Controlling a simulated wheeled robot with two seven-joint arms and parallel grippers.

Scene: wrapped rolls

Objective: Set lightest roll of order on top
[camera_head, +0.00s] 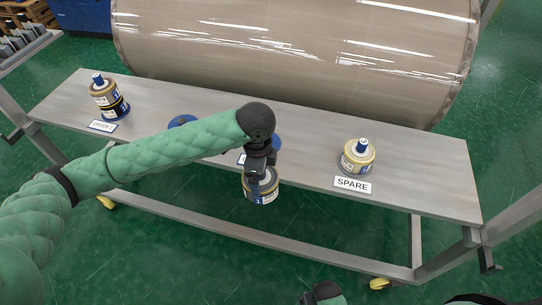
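My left gripper (262,178) points down near the front edge of the bench and appears shut on a cream-and-gold roll (264,197) with a blue-and-white label. This roll hangs over the bench's front edge. At the left, several rolls (108,99) with gold, white and dark bands are stacked around a blue post, behind a card that seems to read "ORDER 1" (102,126). A blue base (182,121) is partly hidden behind my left arm, and another blue piece shows beside my wrist.
On the right, a cream-and-gold roll (357,158) sits around a blue post behind the "SPARE" card (352,185). The grey bench (420,180) is bare at its right end. A large wrapped roll (290,45) lies behind it.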

